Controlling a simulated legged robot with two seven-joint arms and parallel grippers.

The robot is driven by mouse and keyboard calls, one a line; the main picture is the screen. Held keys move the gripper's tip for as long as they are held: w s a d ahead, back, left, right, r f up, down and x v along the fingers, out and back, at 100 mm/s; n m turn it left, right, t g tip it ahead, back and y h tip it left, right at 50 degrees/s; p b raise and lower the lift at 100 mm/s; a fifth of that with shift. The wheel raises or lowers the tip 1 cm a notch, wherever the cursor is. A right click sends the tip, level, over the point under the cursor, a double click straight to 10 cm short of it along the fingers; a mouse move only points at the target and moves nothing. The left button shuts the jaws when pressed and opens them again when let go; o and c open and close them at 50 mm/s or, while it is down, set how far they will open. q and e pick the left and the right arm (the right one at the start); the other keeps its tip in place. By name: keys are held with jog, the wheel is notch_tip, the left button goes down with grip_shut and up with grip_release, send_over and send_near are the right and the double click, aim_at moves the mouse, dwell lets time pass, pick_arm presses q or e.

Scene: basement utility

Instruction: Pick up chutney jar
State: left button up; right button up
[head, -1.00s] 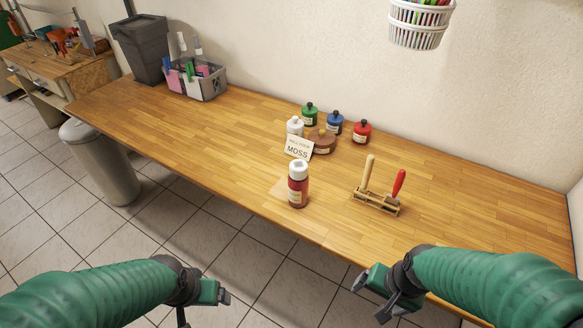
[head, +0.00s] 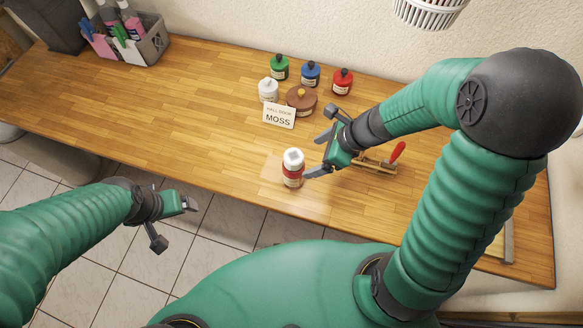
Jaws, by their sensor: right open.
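The chutney jar (head: 292,171), with a white lid and a red body with a label, stands upright near the front edge of the wooden bench (head: 190,120). My right gripper (head: 318,154) is open just to the right of the jar, with its fingers pointing left toward it. The lower finger is close to the jar's side; I cannot tell if it touches.
Green (head: 279,67), blue (head: 310,73), red (head: 342,81) and white (head: 268,90) bottles stand behind a MOSS card (head: 279,115) with a brown round pot (head: 301,99). A wooden rack with a red-handled tool (head: 397,153) is partly behind my right gripper. The bench's left middle is clear.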

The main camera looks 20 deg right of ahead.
aim_at(301, 159)
jog(key=b+x, duration=0.1)
jog(key=x, duration=0.3)
jog(key=shift+f, duration=0.25)
jog(key=shift+w+a+f, duration=0.7)
jog(key=shift+w+f, duration=0.3)
jog(key=shift+w, duration=0.05)
jog(key=x, duration=0.1)
jog(key=b+x, duration=0.1)
jog(key=x, duration=0.1)
jog(key=shift+s+a, duration=0.1)
jog(key=shift+a, duration=0.3)
jog(key=shift+a+f, duration=0.2)
jog(key=shift+f, duration=0.2)
jog(key=shift+s, duration=0.1)
jog(key=shift+d, duration=0.3)
jog(key=shift+d+f, duration=0.1)
jog(key=shift+c, duration=1)
jog(key=shift+w, duration=0.2)
jog(key=c, duration=0.5)
jog(key=shift+s+a, duration=0.1)
jog(key=shift+a, duration=0.25)
jog(key=c, duration=0.9)
grip_shut()
pick_arm(q)
jog(key=x, duration=0.3)
jog(key=shift+a+f, duration=0.1)
jog(key=shift+a, duration=0.1)
pick_arm(e)
jog(key=shift+d, duration=0.15)
